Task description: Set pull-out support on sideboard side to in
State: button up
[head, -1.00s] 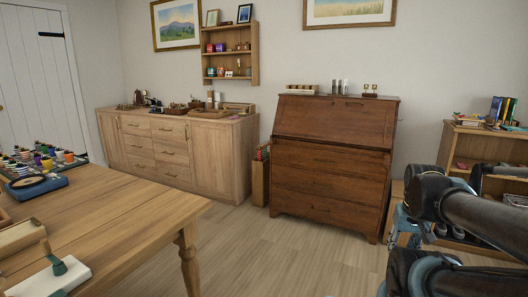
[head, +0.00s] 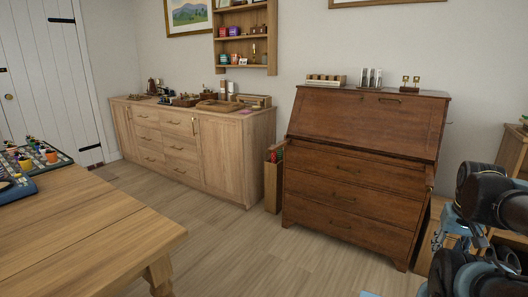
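The dark brown slant-front bureau (head: 355,175) stands against the back wall, right of centre in the head view. Its sloping lid (head: 365,122) is up and closed, above several drawers. The pull-out support on the side facing the sideboard would be at the bureau's left edge. I cannot clearly make it out or tell how far it sticks out. The light oak sideboard (head: 232,160) stands to the left of the bureau. My dark arm links show at the lower right, in front of the bureau's right side. I cannot make out my gripper.
A wooden table (head: 85,225) fills the lower left. A narrow wooden bin (head: 272,185) stands between sideboard and bureau, close to the bureau's left side. Small items stand on the bureau's top. The floor (head: 245,250) between table and bureau is clear.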

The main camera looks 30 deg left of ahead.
aim_at(275, 147)
jog(key=u, duration=0.5)
jog(key=i, duration=1)
jog(key=u, duration=0.55)
